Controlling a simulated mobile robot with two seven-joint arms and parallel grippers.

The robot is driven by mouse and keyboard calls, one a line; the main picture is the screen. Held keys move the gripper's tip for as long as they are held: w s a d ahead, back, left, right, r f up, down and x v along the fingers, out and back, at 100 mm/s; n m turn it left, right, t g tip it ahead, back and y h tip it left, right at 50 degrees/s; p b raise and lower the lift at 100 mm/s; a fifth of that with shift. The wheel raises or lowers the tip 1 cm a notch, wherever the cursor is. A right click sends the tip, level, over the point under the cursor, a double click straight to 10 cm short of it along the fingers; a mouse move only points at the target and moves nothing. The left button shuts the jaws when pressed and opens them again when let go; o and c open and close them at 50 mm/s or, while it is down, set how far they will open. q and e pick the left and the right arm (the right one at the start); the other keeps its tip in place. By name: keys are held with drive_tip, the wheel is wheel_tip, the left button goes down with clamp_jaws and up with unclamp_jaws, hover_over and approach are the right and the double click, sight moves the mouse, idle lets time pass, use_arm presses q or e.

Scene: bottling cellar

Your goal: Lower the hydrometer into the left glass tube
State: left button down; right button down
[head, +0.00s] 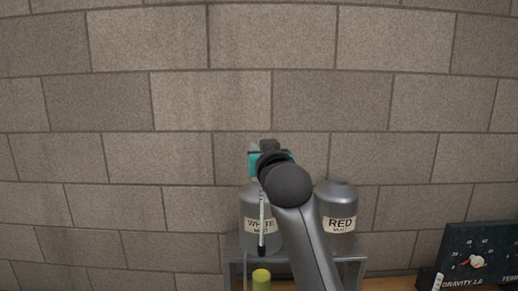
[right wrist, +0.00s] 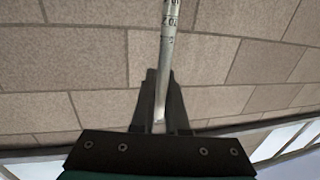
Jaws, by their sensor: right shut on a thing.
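The hydrometer (head: 262,218) is a thin pale stem with a dark lower end, and it hangs nearly upright in the head view. My right gripper (head: 259,172) is shut on its upper part, high in front of the wall. In the right wrist view, the stem with its printed scale (right wrist: 168,40) runs between the dark fingers (right wrist: 160,112). A yellow-green column (head: 261,278), seemingly the liquid in a glass tube, shows below the hydrometer's dark end at the bottom edge. The tube's glass is hard to make out. No second tube is visible. My left gripper is not in view.
A grey jug labelled WHITE MUST (head: 252,208) and one labelled RED MUST (head: 340,208) stand on a grey stand (head: 352,254) behind my right arm. A dark dial panel (head: 482,254) sits at the right on the wooden surface (head: 388,285). The left side shows only block wall.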

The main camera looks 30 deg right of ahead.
idle(0.5)
drive_tip(key=shift+p, duration=0.3)
drive_tip(key=shift+f, duration=0.2)
idle(0.6)
drive_tip(key=shift+f+b, duration=0.45)
drive_tip(key=shift+f, duration=0.35)
idle(0.5)
drive_tip(key=shift+f+b, duration=0.6)
drive_tip(key=shift+f, duration=0.55)
idle(0.4)
